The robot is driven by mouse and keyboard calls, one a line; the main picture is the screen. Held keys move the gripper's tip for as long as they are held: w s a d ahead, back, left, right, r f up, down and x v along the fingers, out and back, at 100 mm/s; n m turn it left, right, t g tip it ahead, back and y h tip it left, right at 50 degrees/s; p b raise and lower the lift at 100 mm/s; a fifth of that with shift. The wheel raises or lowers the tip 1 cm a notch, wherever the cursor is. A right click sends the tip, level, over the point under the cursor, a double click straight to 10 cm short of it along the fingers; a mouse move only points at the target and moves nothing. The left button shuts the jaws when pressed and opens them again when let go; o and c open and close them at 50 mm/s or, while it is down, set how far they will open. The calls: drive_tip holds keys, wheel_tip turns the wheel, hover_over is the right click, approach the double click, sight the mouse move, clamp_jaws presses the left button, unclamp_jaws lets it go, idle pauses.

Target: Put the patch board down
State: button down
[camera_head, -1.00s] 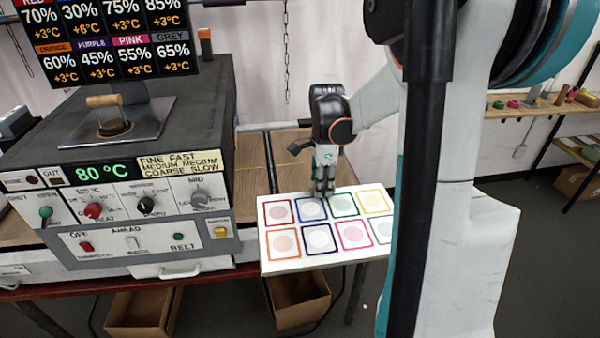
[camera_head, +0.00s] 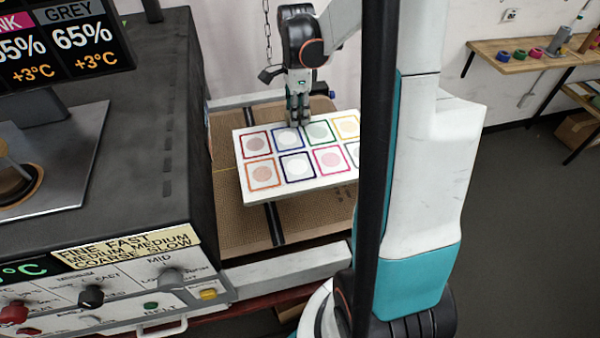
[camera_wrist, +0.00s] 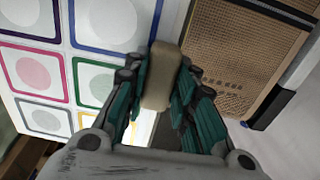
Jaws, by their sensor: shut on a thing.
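The patch board (camera_head: 262,197) is a white panel with several coloured square frames, each around a pale disc. It is over the brown mesh belt (camera_head: 243,229), and its right part is hidden behind my arm. I cannot tell whether its underside touches the belt. My gripper (camera_head: 298,123) is at the board's far edge. In the wrist view the board (camera_wrist: 65,50) is at the left, and my gripper's teal fingers (camera_wrist: 160,100) are shut on a tan block-like handle (camera_wrist: 161,76) beside it.
A dark-topped machine (camera_head: 120,150) with knobs on its front stands left of the belt. A metal rail (camera_head: 285,272) runs along the belt's near side. A wooden bench (camera_head: 530,55) with small coloured items is at the back right. Grey floor is clear at the right.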

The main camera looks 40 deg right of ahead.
wheel_tip(320, 180, down, 19)
drive_tip(key=b, duration=0.4)
drive_tip(key=shift+s+f, duration=0.1)
drive_tip(key=shift+f, duration=0.1)
drive_tip(key=c, duration=1.3)
unclamp_jaws()
wheel_tip(320, 180, up, 12)
drive_tip(key=p, duration=0.2)
drive_tip(key=shift+p, duration=0.4)
